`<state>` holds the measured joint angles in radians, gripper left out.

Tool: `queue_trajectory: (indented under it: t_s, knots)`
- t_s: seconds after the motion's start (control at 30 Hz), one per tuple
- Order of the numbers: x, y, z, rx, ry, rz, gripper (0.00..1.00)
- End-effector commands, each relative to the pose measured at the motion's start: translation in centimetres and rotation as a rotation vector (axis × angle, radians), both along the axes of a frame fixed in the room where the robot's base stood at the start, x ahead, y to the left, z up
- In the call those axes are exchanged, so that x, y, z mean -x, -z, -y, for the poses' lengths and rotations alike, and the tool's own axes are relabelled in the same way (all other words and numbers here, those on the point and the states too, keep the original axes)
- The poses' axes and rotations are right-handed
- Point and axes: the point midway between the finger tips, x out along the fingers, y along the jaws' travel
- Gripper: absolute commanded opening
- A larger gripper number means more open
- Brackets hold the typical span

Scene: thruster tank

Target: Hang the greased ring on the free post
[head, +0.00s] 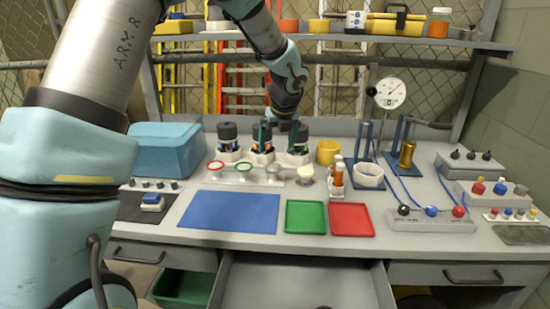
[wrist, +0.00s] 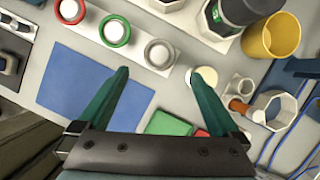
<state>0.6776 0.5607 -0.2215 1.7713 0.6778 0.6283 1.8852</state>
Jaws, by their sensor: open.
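A low pale rack (head: 240,178) carries a row of round posts. A red ring (head: 215,165), a green ring (head: 243,166) and a grey ring (head: 272,170) sit around posts; the grey one also shows in the wrist view (wrist: 159,53). At the row's right end is a cream-topped piece (wrist: 205,77) with no coloured ring visible around it. I cannot tell which ring is greased. My gripper (wrist: 157,72) is open, with nothing between its fingers. In the wrist view its fingertips flank the area just below the grey ring; the height gap is unclear.
Several dark-capped thrusters in white holders (head: 230,155) stand behind the rack. A yellow cup (head: 327,152), a small bottle holder (head: 336,190) and a white octagonal piece (head: 368,175) are to the right. A blue mat (head: 230,211), green tray (head: 305,217) and red tray (head: 352,219) lie in front.

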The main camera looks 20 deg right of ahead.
Motion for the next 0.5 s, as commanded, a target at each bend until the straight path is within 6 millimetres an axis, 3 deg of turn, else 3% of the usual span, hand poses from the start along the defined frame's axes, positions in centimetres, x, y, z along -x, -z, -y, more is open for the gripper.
queue_trajectory:
  t_s: [0.2, 0.5]
  knots:
    - [1.1, -2.6, -0.1, 0.0, 0.0, 0.0, 0.99]
    - [1.3, -3.2, -0.6, 0.003, -0.019, -0.004, 0.99]
